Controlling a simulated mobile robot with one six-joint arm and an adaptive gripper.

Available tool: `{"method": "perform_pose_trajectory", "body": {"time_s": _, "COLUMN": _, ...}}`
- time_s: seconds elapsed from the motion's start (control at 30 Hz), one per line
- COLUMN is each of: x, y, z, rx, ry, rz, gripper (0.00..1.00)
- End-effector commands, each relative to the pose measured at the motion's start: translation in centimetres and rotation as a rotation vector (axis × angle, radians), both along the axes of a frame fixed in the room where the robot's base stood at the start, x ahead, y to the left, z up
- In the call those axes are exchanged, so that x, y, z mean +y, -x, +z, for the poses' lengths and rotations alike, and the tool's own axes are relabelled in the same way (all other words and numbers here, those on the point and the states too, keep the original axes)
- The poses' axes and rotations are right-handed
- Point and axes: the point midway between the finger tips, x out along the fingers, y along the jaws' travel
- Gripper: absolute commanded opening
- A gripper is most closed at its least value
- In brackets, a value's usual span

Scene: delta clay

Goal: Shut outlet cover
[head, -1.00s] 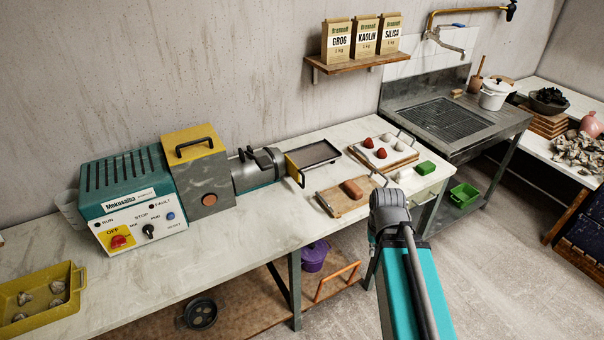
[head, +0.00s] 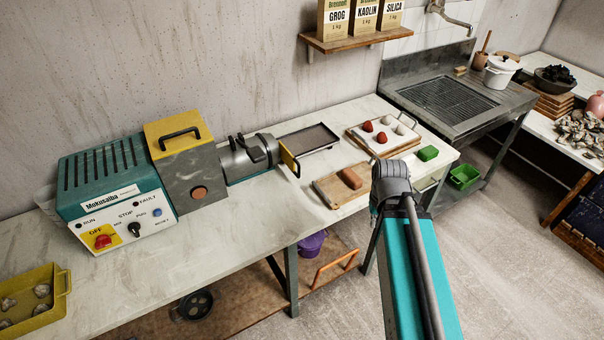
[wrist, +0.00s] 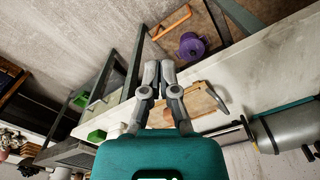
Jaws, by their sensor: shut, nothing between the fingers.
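The outlet cover (head: 289,160) is a yellow plate at the right end of the grey barrel (head: 247,157) of the teal clay machine (head: 112,190). It stands out at an angle from the barrel's mouth and looks open. The barrel also shows at the right of the wrist view (wrist: 288,125), where I cannot clearly make out the cover. My gripper (wrist: 160,66) has its grey fingers together and empty, above the bench's front edge. In the head view my arm is right of the cover and apart from it, and hides the fingertips.
A wooden board (head: 334,188) with a brown block lies right of the cover. A dark tray (head: 306,142) lies behind, and a tray of balls (head: 362,145) farther right. The bench front (head: 250,215) is clear. A purple pot (head: 311,243) sits on the lower shelf.

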Motion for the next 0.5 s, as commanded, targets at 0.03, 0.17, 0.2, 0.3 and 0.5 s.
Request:
{"method": "perform_pose_trajectory", "body": {"time_s": 0.03, "x": 0.0, "y": 0.0, "z": 0.0, "rx": 0.0, "ry": 0.0, "rz": 0.0, "gripper": 0.0}}
{"method": "perform_pose_trajectory", "body": {"time_s": 0.17, "x": 0.1, "y": -0.2, "z": -0.1, "rx": -0.004, "ry": -0.004, "rz": -0.014, "gripper": 0.0}}
{"method": "perform_pose_trajectory", "body": {"time_s": 0.2, "x": 0.2, "y": -0.3, "z": -0.1, "rx": -0.007, "ry": -0.007, "rz": -0.025, "gripper": 0.0}}
{"method": "perform_pose_trajectory", "body": {"time_s": 0.3, "x": -0.1, "y": -0.8, "z": -0.3, "rx": -0.019, "ry": -0.021, "rz": -0.079, "gripper": 0.0}}
{"method": "perform_pose_trajectory", "body": {"time_s": 0.5, "x": 1.1, "y": -2.6, "z": -1.0, "rx": -0.059, "ry": -0.08, "rz": -0.272, "gripper": 0.0}}
